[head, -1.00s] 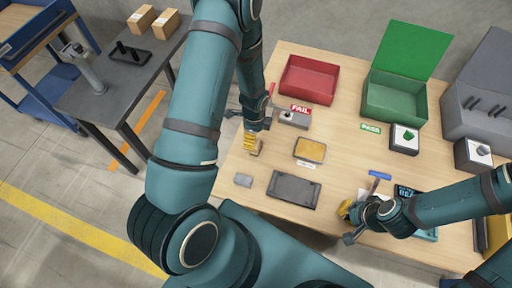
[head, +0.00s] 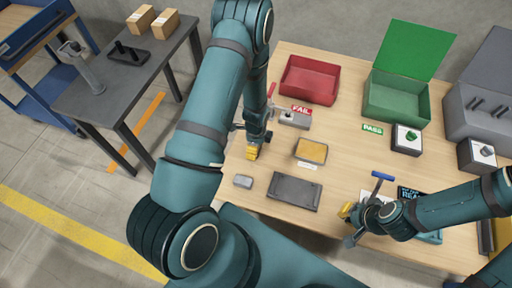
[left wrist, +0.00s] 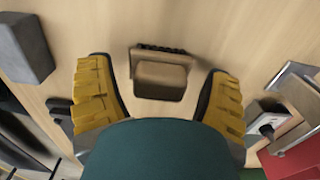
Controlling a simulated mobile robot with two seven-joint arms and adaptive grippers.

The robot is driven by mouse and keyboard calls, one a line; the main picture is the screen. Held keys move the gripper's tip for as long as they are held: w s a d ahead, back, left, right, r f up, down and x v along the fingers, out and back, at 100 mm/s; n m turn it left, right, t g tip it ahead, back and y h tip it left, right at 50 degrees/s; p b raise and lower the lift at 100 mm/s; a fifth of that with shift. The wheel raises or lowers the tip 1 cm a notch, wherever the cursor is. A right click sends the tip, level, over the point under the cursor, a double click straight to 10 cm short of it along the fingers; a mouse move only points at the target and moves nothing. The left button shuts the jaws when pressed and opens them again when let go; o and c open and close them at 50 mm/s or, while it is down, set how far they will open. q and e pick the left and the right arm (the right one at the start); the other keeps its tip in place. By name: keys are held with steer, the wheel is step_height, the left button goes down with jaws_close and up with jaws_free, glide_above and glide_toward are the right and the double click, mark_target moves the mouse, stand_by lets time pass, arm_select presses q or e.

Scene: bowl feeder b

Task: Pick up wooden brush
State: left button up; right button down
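The wooden brush (left wrist: 161,77), a brown block with a strip of dark bristles along its far side, lies on the light wooden table in the left wrist view. My left gripper (head: 252,153) is open, with its yellow fingers apart on either side of the brush in the wrist view. I see no finger touching it. In the head view the left gripper and arm hide the brush. My right gripper (head: 349,213) is low over the front right of the table, and its fingers are mostly hidden by its wrist.
A small grey block (head: 243,181) and a dark tray (head: 294,191) lie near the left gripper. A grey clamp fixture (head: 293,119) stands behind it. A yellow-topped box (head: 311,150), red bin (head: 309,80), green bin (head: 396,98) and blue-handled tool (head: 383,176) are farther right.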

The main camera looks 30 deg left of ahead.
arm_select(q)
steer(key=c, duration=1)
step_height(320, 180, up, 10)
steer(key=shift+r+p, duration=0.1)
steer(key=shift+p, duration=1.05)
steer(key=shift+o, duration=0.8)
steer(key=shift+c, duration=0.7)
